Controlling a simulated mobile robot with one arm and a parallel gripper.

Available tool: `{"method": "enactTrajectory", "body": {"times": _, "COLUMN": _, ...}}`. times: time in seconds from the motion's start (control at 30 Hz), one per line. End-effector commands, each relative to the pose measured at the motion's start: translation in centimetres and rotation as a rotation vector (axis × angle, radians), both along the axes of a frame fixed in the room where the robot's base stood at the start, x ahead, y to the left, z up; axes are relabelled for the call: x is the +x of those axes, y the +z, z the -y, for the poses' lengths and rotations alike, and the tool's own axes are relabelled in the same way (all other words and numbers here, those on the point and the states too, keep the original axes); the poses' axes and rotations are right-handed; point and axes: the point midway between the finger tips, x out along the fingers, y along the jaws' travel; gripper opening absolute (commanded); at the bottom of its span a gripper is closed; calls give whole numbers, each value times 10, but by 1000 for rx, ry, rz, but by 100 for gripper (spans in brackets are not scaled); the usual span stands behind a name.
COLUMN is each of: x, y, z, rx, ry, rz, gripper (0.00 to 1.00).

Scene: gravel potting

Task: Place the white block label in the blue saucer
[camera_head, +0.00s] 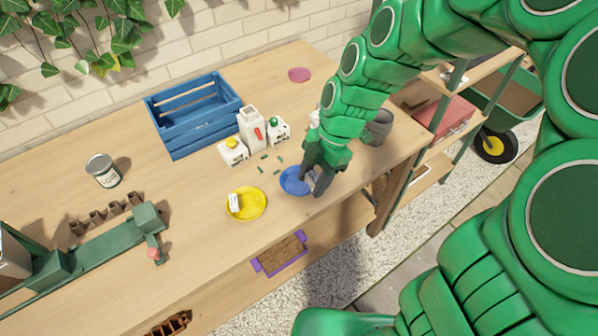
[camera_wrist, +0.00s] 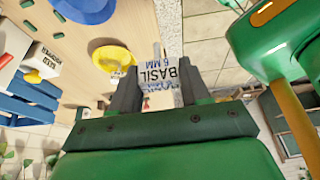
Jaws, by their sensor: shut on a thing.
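My gripper (camera_head: 317,184) is shut on a white block label (camera_wrist: 157,74) with dark lettering reading "BASIL 6 MM"; the label stands between the fingertips in the wrist view. In the head view the gripper is at the right side of the blue saucer (camera_head: 287,184), and the fingers hide part of it and most of the held label. I cannot tell whether the label touches the saucer. The blue saucer also shows at the top left of the wrist view (camera_wrist: 85,8). A yellow saucer (camera_head: 257,211) to its left holds another small white block (camera_head: 235,203).
Behind the saucers are white containers (camera_head: 250,128), small green pieces (camera_head: 263,171) and a blue crate (camera_head: 195,125). A tin can (camera_head: 103,170) and a green bench device (camera_head: 100,245) are on the left. A grey pot (camera_head: 379,127) stands behind my arm.

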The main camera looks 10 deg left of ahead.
Motion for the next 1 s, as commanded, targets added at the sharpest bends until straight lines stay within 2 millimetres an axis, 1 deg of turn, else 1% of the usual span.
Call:
{"method": "enactTrajectory", "body": {"times": 0.1, "x": 14, "y": -6, "z": -7, "rx": 1, "ry": -1, "rz": 2, "gripper": 18}}
{"method": "enactTrajectory", "body": {"times": 0.5, "x": 55, "y": -26, "z": -27, "rx": 0, "ry": -2, "rz": 2, "gripper": 18}}
{"method": "enactTrajectory", "body": {"times": 0.9, "x": 83, "y": -65, "z": -41, "rx": 0, "ry": -2, "rz": -3, "gripper": 18}}
{"method": "enactTrajectory", "body": {"times": 1.0, "x": 89, "y": -72, "z": -44, "rx": 1, "ry": -1, "rz": 0, "gripper": 18}}
